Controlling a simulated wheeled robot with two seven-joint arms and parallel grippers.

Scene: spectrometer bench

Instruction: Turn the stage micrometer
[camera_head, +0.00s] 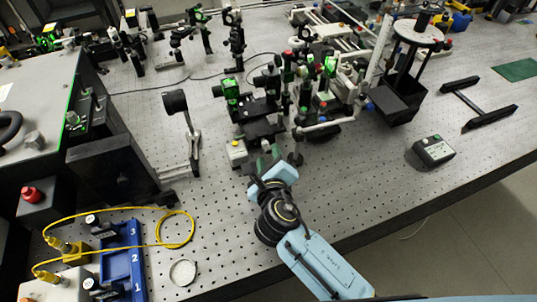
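The dark stage assembly (262,128) stands on the perforated bench near the middle of the head view, with optics mounts and posts on and around it. My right arm comes in from the lower right. Its gripper (268,157) is at the near side of the stage, among its small front parts. The micrometer is too small and too covered there to make out for sure. The fingers are partly hidden, and I cannot tell whether they are open or shut, or whether they touch the stage. My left gripper is out of view.
A blue numbered tray (133,268) and a yellow cable (178,245) lie at the lower left, near a round lid (183,272). A dark control box (433,152) and a black bar frame (480,105) are at the right. Bare bench lies right of my gripper.

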